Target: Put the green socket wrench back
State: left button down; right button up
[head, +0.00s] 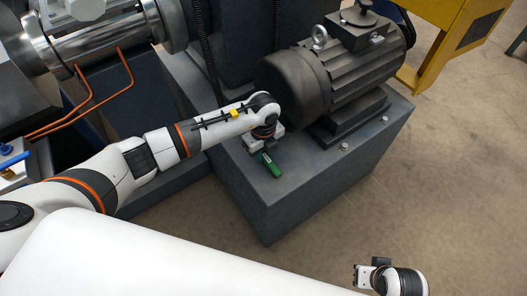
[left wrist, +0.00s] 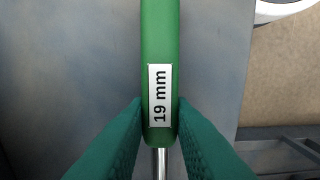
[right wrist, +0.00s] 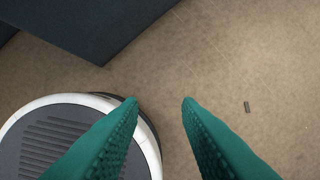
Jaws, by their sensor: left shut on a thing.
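The green socket wrench (head: 270,164) is at my left gripper (head: 262,149), over the top of the grey machine base beside the motor. In the left wrist view, the green handle (left wrist: 160,30) with a "19 mm" label lies between the fingers of my left gripper (left wrist: 160,120), which are shut on it. A metal shaft (left wrist: 161,160) runs out of the handle at the bottom edge; the socket end is out of view. I cannot tell whether the wrench touches the base. My right gripper (right wrist: 160,103) is open and empty over the floor; it also shows in the head view (head: 362,275).
A dark electric motor (head: 340,75) stands on the grey base (head: 300,190), just behind and right of my left gripper. A blue-handled tool (head: 14,160) lies at the far left. Orange pipes (head: 90,95) and a yellow frame (head: 450,45) are nearby. The floor (head: 440,180) at right is clear.

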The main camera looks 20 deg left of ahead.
pick_arm(q)
jog(key=shift+f, duration=0.25)
pick_arm(e)
jog(key=shift+s+r, duration=0.2)
jog(key=shift+r, duration=0.25)
jog(key=shift+s, duration=0.1)
pick_arm(q)
jog(key=shift+f, duration=0.1)
jog(key=c, duration=1.2)
grip_release()
pick_arm(e)
jog(key=shift+r, duration=0.3)
pick_arm(q)
jog(key=shift+r, duration=0.2)
notch_tip(320, 180, up, 12)
jog(key=shift+f+p, duration=0.15)
jog(key=shift+p, duration=0.85)
pick_arm(e)
notch_tip(320, 180, down, 8)
jog(key=shift+f, duration=0.2)
